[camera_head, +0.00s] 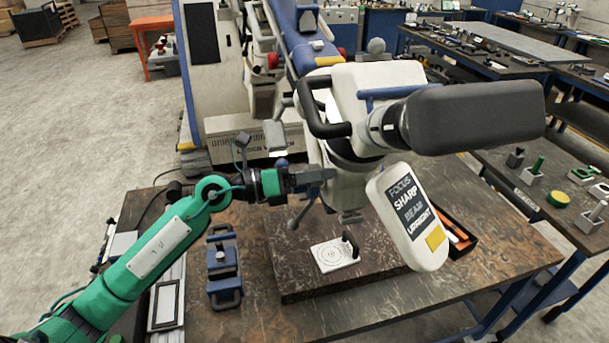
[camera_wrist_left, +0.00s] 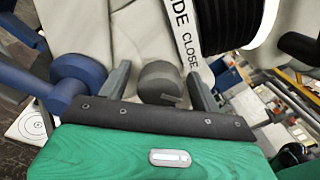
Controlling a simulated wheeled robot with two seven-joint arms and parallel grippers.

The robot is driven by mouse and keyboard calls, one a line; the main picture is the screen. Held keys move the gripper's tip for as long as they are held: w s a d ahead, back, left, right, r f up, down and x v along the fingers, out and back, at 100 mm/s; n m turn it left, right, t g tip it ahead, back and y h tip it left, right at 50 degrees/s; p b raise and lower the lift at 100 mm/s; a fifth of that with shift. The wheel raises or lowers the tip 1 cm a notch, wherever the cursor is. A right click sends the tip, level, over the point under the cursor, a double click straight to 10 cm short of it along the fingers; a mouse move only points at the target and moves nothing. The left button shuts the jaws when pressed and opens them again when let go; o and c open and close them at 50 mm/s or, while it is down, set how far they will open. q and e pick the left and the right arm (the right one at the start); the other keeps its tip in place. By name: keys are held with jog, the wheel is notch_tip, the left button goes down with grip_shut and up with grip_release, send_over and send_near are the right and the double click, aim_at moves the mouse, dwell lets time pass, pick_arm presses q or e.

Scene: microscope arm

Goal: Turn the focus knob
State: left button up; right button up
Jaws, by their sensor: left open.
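The microscope arm (camera_head: 345,110) is a white jointed body with a large dark grey cylinder and a white panel (camera_head: 408,215) reading FOCUS, SHARP, BEAM, UPRIGHT. My left gripper (camera_head: 322,178) reaches its side from the left. In the left wrist view, a round dark grey knob with a mark on its face (camera_wrist_left: 160,84), apparently the focus knob, sits between the open fingers of the left gripper (camera_wrist_left: 160,70). Gaps show on both sides of it. The knob is hidden behind the gripper in the head view. My right gripper is not in view.
A white target card (camera_head: 335,254) lies on the dark slab (camera_head: 300,285) below the microscope. A blue clamp-like item (camera_head: 224,268) stands on the workbench left of it. An open tray (camera_head: 462,240) is at right. In the wrist view, a blue knobbed part (camera_wrist_left: 72,82) is close to the left finger.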

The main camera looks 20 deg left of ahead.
pick_arm(q)
jog(key=b+v, duration=0.7)
jog(key=v, duration=0.6)
jog(key=shift+s+a, duration=0.3)
